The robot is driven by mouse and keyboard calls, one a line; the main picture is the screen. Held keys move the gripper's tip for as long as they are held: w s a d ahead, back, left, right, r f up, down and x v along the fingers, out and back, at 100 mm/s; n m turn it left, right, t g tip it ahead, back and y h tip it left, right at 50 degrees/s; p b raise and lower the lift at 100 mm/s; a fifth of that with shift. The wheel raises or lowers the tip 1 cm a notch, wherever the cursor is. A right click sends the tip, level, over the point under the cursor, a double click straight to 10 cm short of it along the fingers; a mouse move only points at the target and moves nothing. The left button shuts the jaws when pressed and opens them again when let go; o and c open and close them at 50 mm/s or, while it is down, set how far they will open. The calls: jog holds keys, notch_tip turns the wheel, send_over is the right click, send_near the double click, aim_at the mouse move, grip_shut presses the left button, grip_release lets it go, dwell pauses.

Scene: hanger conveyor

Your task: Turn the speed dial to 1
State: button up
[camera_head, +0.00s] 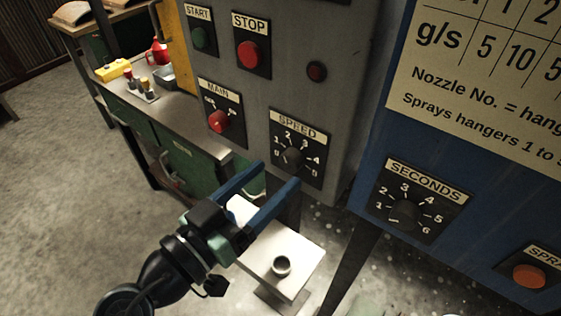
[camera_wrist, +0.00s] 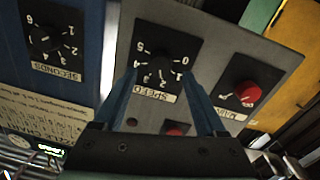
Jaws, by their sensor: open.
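The speed dial (camera_head: 292,156) is a black round knob on a black plate labelled SPEED, on the grey control panel, with numbers from 0 to 5 around it. In the head view I cannot make out clearly which number its pointer faces. My gripper (camera_head: 275,174) has its two blue fingers apart, just in front of and slightly below the dial. In the wrist view the speed dial (camera_wrist: 163,67) appears upside down between the open fingertips (camera_wrist: 160,76). The jaws hold nothing, and I cannot tell whether either finger touches the knob.
A red MAIN switch (camera_head: 219,121), green START button (camera_head: 200,38) and red STOP button (camera_head: 249,54) are on the same panel. A SECONDS dial (camera_head: 404,212) is on the blue panel to the right. A white stand (camera_head: 290,250) with a small cup is below.

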aim_at(287, 164)
jog(key=shift+x, duration=1.65)
grip_shut()
